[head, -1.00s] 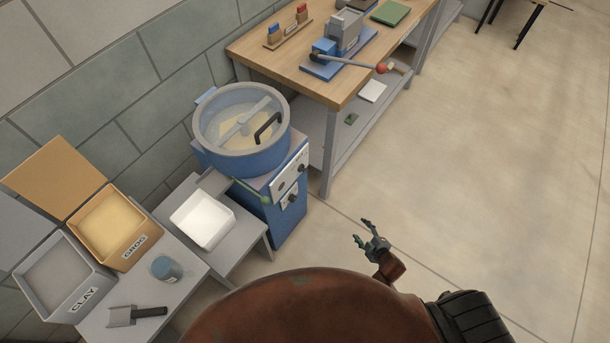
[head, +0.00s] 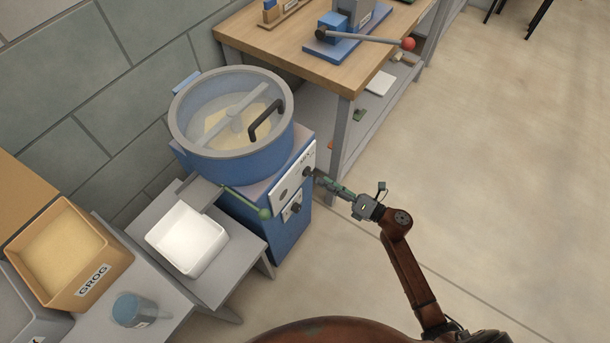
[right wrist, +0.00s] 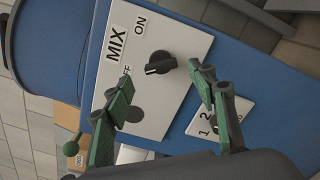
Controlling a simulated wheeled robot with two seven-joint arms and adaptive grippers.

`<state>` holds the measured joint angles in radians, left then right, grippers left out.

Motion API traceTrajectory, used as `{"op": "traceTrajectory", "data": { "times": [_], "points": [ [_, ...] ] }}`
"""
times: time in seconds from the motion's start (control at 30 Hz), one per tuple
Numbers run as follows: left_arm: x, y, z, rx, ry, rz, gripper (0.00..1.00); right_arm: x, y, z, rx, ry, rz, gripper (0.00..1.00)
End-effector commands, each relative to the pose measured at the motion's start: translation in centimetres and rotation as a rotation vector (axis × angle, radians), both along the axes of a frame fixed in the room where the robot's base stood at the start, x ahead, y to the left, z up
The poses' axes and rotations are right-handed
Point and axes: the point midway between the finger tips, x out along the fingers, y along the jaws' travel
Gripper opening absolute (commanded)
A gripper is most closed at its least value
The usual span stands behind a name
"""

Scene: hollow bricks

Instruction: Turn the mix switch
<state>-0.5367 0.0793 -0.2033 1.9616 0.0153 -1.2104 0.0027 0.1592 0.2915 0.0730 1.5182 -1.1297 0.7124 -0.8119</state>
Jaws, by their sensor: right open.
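The blue mixer (head: 235,165) stands by the wall, its round drum holding pale material under a clear lid with a black handle. On its front a white panel (head: 290,178) carries the mix switch. In the right wrist view the mix switch (right wrist: 160,63) is a black knob beside the labels MIX, ON and a partly hidden OFF. My right gripper (head: 319,178) is at the panel. In the right wrist view its green fingers (right wrist: 165,90) are open, with the knob showing between and just beyond the tips. Contact cannot be told. My left gripper is not in view.
A lower dial plate with numbers (right wrist: 222,122) sits beside the panel. A green-knobbed lever (head: 264,213) sticks out at the mixer's front. A white tray (head: 188,238) and grog box (head: 100,262) stand left. A wooden workbench (head: 300,50) is behind; floor at right is clear.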

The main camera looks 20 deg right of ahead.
Motion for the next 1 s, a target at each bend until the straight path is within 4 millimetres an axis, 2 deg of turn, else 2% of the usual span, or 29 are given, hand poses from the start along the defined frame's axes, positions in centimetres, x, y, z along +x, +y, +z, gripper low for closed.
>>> {"op": "traceTrajectory", "data": {
  "times": [0.1, 0.3, 0.67, 1.0],
  "points": [
    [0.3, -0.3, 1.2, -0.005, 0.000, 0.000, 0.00, 1.6, 1.2, -0.2, 0.002, 0.001, 0.000, 0.52],
    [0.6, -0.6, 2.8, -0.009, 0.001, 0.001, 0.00, 3.2, 2.5, -0.2, 0.003, 0.003, -0.001, 0.52],
    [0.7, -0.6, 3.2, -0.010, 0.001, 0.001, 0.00, 3.6, 2.7, -0.1, 0.002, 0.003, -0.002, 0.52],
    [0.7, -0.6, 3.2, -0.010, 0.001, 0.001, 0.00, 3.6, 2.7, -0.2, 0.003, 0.004, -0.002, 0.28]
  ]
}}
